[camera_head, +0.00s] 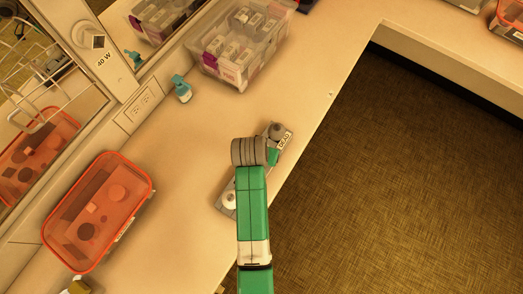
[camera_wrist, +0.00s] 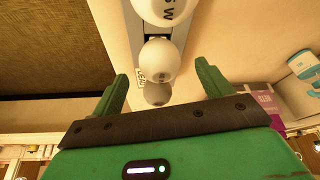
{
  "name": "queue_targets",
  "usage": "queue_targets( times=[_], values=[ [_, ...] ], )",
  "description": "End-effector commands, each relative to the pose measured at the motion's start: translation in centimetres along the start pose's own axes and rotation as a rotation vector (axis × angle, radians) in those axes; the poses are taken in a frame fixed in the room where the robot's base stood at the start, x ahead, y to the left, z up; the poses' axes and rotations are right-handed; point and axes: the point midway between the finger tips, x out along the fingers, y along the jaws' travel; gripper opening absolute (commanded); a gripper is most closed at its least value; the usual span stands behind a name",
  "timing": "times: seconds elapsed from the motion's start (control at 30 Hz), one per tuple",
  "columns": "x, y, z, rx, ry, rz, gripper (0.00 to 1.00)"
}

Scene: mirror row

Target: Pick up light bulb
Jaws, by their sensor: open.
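Light bulbs stand in a row on a narrow grey holder (camera_wrist: 147,32) on the counter. In the wrist view a large white bulb (camera_wrist: 165,8) with partly visible "W" lettering is at the top edge. A smaller white bulb (camera_wrist: 160,61) is below it, then a dark grey bulb (camera_wrist: 157,95). My gripper (camera_wrist: 162,72) is open, with one green finger on either side of the row and nothing gripped. In the head view a white bulb (camera_head: 229,198) and a grey bulb (camera_head: 276,131) show at the holder's two ends; my arm hides the middle.
A clear bin of boxes (camera_head: 238,50) and a teal-topped bottle (camera_head: 181,89) stand behind. A red-lidded container (camera_head: 98,212) is at the left. The counter's front edge is close to the holder, with floor beyond.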

Motion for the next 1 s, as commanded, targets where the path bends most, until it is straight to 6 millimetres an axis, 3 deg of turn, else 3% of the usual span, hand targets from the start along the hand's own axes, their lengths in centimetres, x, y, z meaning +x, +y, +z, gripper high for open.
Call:
queue_targets(
  times=[0.1,0.33,0.6,0.67,0.83,1.0],
  values=[
    [0.6,0.0,-0.1,0.0,0.0,0.0,0.78],
    [4.6,0.1,-0.1,0.001,0.001,0.0,0.78],
    [5.2,0.0,-0.1,0.0,0.004,-0.002,0.78],
    [5.2,0.0,-0.1,0.0,0.004,-0.002,0.7],
    [5.2,0.0,-0.1,0.0,0.003,-0.002,0.37],
    [5.2,0.0,-0.1,0.0,0.003,-0.002,0.36]
  ],
)
